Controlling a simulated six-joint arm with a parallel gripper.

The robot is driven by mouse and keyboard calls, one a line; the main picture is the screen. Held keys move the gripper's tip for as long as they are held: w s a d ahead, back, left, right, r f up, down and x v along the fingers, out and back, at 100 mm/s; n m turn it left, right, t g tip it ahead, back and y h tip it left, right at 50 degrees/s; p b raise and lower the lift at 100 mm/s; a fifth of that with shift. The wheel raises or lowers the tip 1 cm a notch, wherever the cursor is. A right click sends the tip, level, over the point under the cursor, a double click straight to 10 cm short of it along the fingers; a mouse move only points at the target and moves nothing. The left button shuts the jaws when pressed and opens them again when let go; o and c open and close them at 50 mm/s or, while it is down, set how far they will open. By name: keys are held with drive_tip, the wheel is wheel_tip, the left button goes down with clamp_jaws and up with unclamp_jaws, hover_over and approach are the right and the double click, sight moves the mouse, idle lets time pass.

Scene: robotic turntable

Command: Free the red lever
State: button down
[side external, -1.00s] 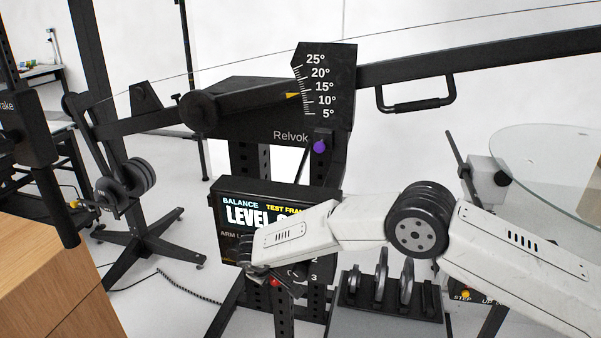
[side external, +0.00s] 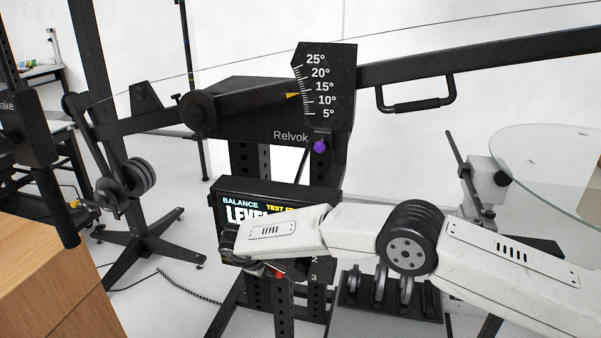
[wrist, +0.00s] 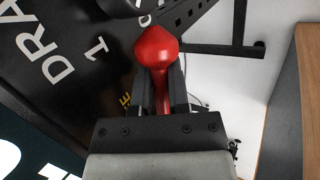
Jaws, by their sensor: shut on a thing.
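The red lever has a rounded red knob (wrist: 156,45) on a narrow red stem, seen close in the wrist view. My gripper (wrist: 163,82) is shut on the stem just below the knob, with one dark finger on each side. In the side view only a small red part of the lever (side external: 279,273) shows under my arm, at the front of the black frame. There my gripper is mostly hidden by my wrist. The lever's base and its slot are hidden.
A dark panel (wrist: 85,62) with white lettering lies beside the lever. The lit screen (side external: 262,205) is partly covered by my arm. A purple knob (side external: 320,147) sits higher on the frame. A rack of weight plates (side external: 385,300) stands right, below my arm.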

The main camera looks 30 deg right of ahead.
drive_tip(key=shift+r, duration=0.1)
drive_tip(key=c, duration=0.6)
unclamp_jaws()
